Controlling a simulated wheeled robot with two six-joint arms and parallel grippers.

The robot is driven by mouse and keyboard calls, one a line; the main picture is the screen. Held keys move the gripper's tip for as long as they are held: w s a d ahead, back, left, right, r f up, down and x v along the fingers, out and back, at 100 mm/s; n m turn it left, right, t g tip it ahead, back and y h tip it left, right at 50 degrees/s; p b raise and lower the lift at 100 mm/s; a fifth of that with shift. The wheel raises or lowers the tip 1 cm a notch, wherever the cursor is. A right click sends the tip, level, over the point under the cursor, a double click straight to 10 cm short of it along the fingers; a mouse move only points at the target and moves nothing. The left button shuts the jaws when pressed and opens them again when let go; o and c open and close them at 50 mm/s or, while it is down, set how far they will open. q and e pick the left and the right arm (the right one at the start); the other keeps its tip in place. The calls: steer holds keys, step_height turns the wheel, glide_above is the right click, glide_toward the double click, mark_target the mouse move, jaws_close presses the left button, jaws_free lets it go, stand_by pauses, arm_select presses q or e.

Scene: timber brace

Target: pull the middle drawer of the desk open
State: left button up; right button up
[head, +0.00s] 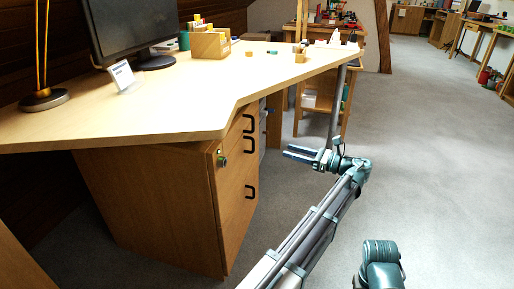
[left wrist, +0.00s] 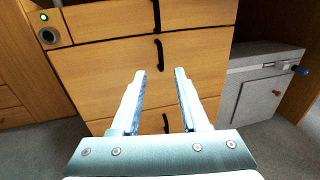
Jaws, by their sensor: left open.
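The wooden drawer cabinet (head: 150,205) stands under the desk, with several black handles on its front. The middle drawer (left wrist: 100,70) has a vertical black handle (left wrist: 160,55), which also shows in the head view (head: 249,145). The middle drawer looks shut. My left gripper (head: 285,153) is open and empty, in front of the cabinet and apart from it. In the left wrist view the gripper (left wrist: 160,72) points at the middle drawer, and the handle appears between and just beyond the fingertips. My right gripper is not in view.
The desk top (head: 190,90) overhangs the cabinet, with a monitor (head: 125,30) and wooden organiser (head: 210,43) on it. A desk leg (head: 336,105) stands behind my left gripper. A grey cabinet (left wrist: 262,90) is right of the drawers. Open carpet (head: 430,130) lies to the right.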

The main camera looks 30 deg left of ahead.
arm_select(q)
steer(key=a, duration=1.3)
steer(key=shift+s+a, duration=0.3)
steer(key=shift+a, duration=0.1)
jaws_close()
steer(key=shift+w, duration=0.2)
stand_by(0.7)
